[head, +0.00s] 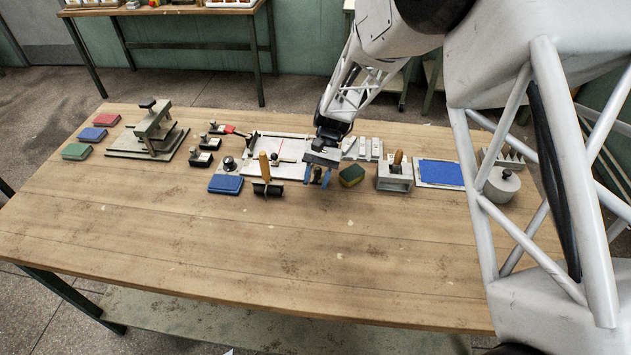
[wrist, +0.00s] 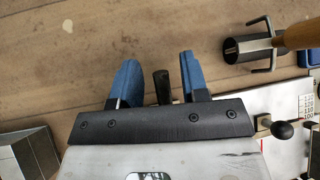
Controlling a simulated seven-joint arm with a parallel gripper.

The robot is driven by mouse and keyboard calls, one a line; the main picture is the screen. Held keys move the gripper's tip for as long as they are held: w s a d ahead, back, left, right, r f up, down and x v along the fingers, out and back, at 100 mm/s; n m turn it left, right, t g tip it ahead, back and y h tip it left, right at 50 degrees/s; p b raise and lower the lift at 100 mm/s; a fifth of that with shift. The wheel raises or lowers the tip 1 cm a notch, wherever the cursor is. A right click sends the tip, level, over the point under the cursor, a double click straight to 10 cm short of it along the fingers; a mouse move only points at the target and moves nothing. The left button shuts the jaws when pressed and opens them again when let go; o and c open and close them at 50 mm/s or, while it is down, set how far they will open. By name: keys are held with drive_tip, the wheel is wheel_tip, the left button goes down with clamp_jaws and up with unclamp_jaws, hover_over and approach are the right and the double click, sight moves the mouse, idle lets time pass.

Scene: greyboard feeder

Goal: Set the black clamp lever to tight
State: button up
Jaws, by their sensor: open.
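My gripper (head: 315,182) is over the right end of the white feeder board (head: 262,147), with its blue fingers pointing down. In the wrist view the two fingers of my gripper (wrist: 158,72) are apart. A short black upright piece, seemingly the black clamp lever (wrist: 162,86), stands between them with a gap to each finger. Its base is hidden behind the gripper's dark front plate, so its setting cannot be told. In the head view the gripper mostly hides it. A black ball knob (wrist: 283,129) on the board shows at the right of the wrist view.
A wooden-handled roller tool (head: 265,172) stands just left of my gripper. A blue pad (head: 226,184) lies further left. The table's front is clear.

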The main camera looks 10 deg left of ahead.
drive_tip(key=shift+v, duration=3.5)
drive_tip(key=shift+r, duration=0.1)
drive_tip(key=s+d+r+t+h, duration=0.1)
drive_tip(key=s+d+r+t, duration=0.7)
drive_tip(key=s+d+r, duration=1.2)
drive_tip(key=s+d+t+h, duration=0.1)
drive_tip(key=s+d+t, duration=0.2)
drive_tip(key=s, duration=0.8)
drive_tip(key=d+r, duration=0.1)
drive_tip(key=d, duration=0.1)
drive_tip(key=shift+s+d+t, duration=0.3)
